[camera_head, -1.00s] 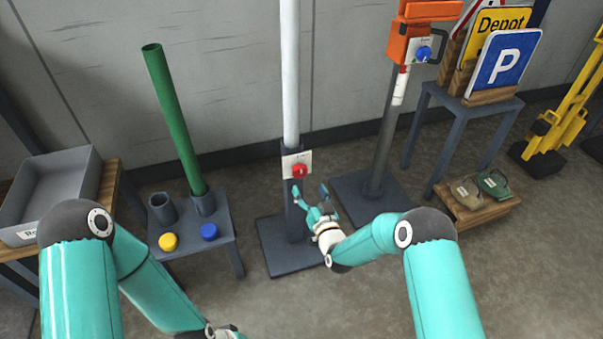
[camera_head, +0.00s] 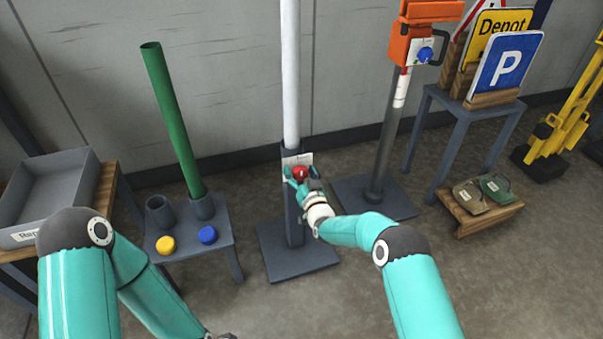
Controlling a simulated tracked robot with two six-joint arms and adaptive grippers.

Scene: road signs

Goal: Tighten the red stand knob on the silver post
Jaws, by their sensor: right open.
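The silver post (camera_head: 290,75) stands upright in a dark stand (camera_head: 294,232) with a square floor plate, in the middle of the view. The red knob (camera_head: 300,172) is on the stand's front, on a white label plate (camera_head: 297,159). My right gripper (camera_head: 298,175) is open, with its fingers on either side of the red knob; I cannot tell whether they touch it. The knob is partly hidden by the gripper. My left arm reaches down to the bottom edge, where only a part of the wrist (camera_head: 218,336) shows; its fingers are out of view.
A small table (camera_head: 192,243) at left holds a green post (camera_head: 173,118), a yellow knob (camera_head: 165,245) and a blue knob (camera_head: 207,235). An orange device (camera_head: 415,45) with a blue knob stands on a pole to the right. Bare floor lies in front.

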